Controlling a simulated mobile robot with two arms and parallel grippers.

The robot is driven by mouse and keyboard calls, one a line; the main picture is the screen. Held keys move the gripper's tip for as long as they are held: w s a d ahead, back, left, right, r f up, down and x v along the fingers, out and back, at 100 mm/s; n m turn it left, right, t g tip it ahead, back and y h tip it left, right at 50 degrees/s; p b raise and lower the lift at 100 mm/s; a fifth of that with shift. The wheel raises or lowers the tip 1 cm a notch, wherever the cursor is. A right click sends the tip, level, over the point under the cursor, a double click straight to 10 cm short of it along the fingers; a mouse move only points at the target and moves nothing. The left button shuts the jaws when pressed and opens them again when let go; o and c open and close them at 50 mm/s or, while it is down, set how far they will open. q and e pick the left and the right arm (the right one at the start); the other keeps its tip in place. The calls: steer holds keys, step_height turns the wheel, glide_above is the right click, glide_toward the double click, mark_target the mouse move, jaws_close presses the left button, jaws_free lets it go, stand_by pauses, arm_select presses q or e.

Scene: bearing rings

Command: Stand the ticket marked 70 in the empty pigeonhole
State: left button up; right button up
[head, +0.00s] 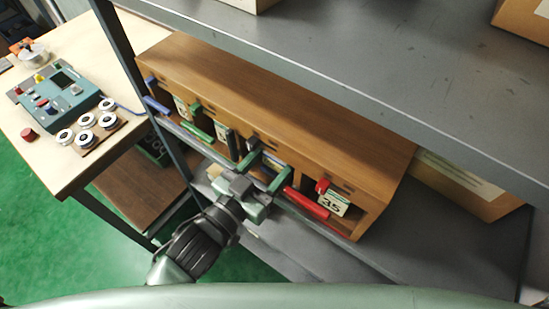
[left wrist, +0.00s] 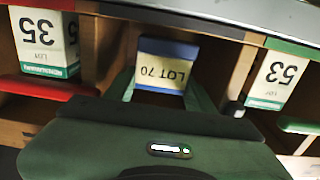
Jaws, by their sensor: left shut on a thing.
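The ticket marked 70 (left wrist: 166,65) is a cream block with a blue band, its lettering upside down in the left wrist view. My left gripper (left wrist: 163,88) is shut on it, one green finger on each side. In the head view my left gripper (head: 268,168) is at the front of the wooden pigeonhole rack (head: 270,110). The ticket is at the mouth of the compartment between tickets 35 and 53. I cannot tell whether it touches the compartment floor. My right gripper is not in view.
Ticket 35 (head: 332,203) stands in the compartment beside, behind a red strip (head: 306,203). Ticket 53 (left wrist: 275,80) stands on the other side. A grey shelf (head: 370,60) overhangs the rack. A cardboard box (head: 465,185) is at the right. A table with a blue-grey device (head: 62,95) is at the left.

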arm_select(q)
steer(key=shift+f, duration=0.5)
steer(key=shift+f, duration=0.1)
steer(key=o, duration=1.3)
steer(key=shift+c, duration=0.2)
steer(key=shift+s+a, duration=0.15)
steer(key=shift+s, duration=0.1)
steer(key=b+v, duration=0.2)
steer(key=v, duration=0.9)
steer(key=shift+a, duration=0.15)
